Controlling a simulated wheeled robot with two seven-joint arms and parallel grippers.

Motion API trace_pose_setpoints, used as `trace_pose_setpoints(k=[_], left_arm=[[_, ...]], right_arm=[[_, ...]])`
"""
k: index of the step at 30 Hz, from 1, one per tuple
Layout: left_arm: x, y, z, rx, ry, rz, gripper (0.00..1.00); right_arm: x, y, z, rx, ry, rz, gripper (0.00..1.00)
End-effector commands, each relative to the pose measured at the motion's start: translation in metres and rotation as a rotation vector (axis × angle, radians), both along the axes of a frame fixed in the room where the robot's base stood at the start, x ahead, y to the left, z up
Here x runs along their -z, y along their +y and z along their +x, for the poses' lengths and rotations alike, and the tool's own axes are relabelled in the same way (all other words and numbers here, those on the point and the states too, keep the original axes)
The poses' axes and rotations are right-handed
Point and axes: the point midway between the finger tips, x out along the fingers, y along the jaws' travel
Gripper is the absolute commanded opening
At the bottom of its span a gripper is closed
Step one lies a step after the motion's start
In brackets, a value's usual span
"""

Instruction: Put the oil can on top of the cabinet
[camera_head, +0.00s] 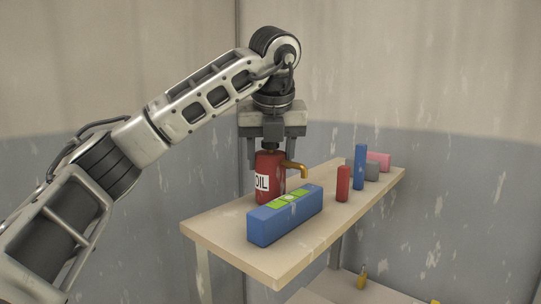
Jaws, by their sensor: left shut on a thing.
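The oil can (266,184) is red with a white OIL label and a brass-coloured spout (297,167) pointing right. It is upright over the wooden top (210,228) of a cabinet-like stand. My left gripper (272,155) points down from above and is shut on the can's upper part. My right gripper is not in view.
The blue box has green labels on its upper face. A red block (343,183), a tall blue block (359,167), a grey block (372,172) and a pink block (379,160) stand at the right end. A lower shelf (335,294) holds small yellow items.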

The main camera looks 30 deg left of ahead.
Motion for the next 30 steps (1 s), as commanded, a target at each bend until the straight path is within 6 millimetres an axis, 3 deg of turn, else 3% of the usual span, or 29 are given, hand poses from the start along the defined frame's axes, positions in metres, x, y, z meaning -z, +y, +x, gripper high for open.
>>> trace_pose_setpoints(k=[6, 7, 9, 22, 30], left_arm=[[0.004, 0.000, 0.000, 0.000, 0.000, 0.000, 0.25], [0.004, 0.000, 0.000, 0.000, 0.001, -0.001, 0.53], [0.003, 0.000, 0.000, 0.000, 0.001, 0.000, 0.72], [-0.007, -0.002, -0.002, 0.001, -0.001, 0.002, 0.72], [-0.057, -0.014, -0.018, 0.000, -0.007, 0.002, 0.72]], right_arm=[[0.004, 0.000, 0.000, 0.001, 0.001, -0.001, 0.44], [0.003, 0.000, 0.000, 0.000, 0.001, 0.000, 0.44], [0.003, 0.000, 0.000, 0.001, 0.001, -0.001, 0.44], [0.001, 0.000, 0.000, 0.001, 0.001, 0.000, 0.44], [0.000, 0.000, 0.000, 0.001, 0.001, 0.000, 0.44]])
